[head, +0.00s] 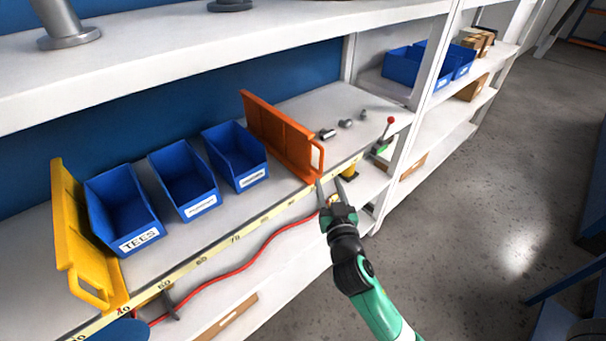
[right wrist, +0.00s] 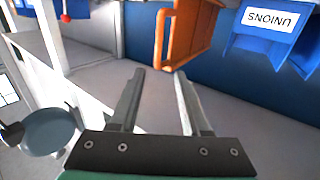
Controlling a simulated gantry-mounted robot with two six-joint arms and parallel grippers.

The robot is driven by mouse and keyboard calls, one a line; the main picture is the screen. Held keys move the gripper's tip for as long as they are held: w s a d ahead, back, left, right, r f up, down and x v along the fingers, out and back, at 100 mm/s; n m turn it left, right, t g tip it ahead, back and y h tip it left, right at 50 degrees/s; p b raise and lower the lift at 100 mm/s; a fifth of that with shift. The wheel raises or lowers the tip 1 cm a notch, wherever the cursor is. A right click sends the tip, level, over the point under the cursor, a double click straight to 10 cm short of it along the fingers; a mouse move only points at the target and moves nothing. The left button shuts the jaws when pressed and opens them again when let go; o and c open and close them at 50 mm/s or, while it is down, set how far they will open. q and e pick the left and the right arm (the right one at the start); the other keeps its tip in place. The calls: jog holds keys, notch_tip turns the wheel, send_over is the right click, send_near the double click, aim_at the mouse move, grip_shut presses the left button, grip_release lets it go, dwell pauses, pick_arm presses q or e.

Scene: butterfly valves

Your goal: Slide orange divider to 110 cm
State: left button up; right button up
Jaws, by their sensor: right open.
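The orange divider (head: 280,137) stands upright across the shelf in the head view, just right of the blue bins. Its handle (head: 317,158) faces the front edge. A ruler strip (head: 232,237) runs along that edge; 60 and 70 are readable left of the divider, but the marks beside it are too small to read surely. My right gripper (head: 330,182) is open and empty, just in front of and below the handle. In the right wrist view the open fingers (right wrist: 158,100) point toward the divider (right wrist: 190,35), with its handle apart from them. My left gripper is not in view.
Several blue bins (head: 183,180) stand left of the divider, then a yellow divider (head: 85,245). Small metal fittings (head: 346,123) lie to its right, with clear shelf around them. A white upright (head: 400,150) ends the bay. A red hose (head: 245,263) hangs below the edge.

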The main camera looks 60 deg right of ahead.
aim_at(322, 158)
jog(key=x, duration=1.1)
jog(key=shift+w+d+f+p, duration=0.1)
jog(key=shift+d+p, duration=0.2)
jog(key=shift+d, duration=0.15)
grip_shut()
dwell(0.9)
